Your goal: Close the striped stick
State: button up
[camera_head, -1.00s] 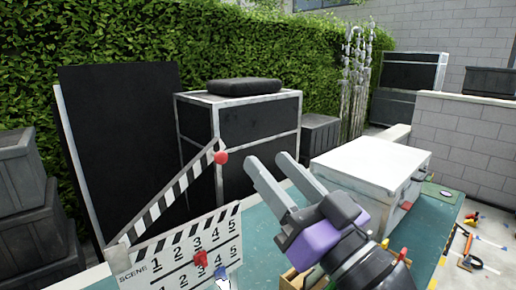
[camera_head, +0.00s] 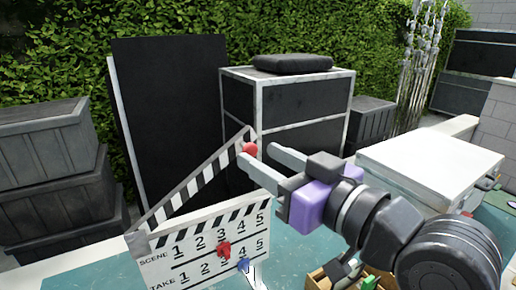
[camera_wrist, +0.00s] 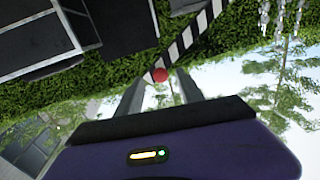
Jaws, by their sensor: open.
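The striped stick (camera_head: 196,186) is a black-and-white clapper arm. It is raised at an angle above the slate board (camera_head: 206,246), hinged at its lower left end. A red ball (camera_head: 250,149) sits at its upper right end. My gripper (camera_head: 259,161) is open, its two fingers pointing left at the red ball. In the wrist view, the red ball (camera_wrist: 160,75) appears between the tips of my gripper (camera_wrist: 160,78), with the striped stick (camera_wrist: 187,40) running beyond. I cannot tell whether the fingers touch it.
The slate stands on a teal table (camera_head: 300,243). A white-topped case (camera_head: 430,165) stands on the right. A wooden box (camera_head: 318,279) with small coloured items lies at the front. A dark panel (camera_head: 170,110), a black case (camera_head: 300,118) and grey crates (camera_head: 50,160) stand behind.

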jog(key=shift+x, duration=1.25)
grip_shut()
dwell(0.5)
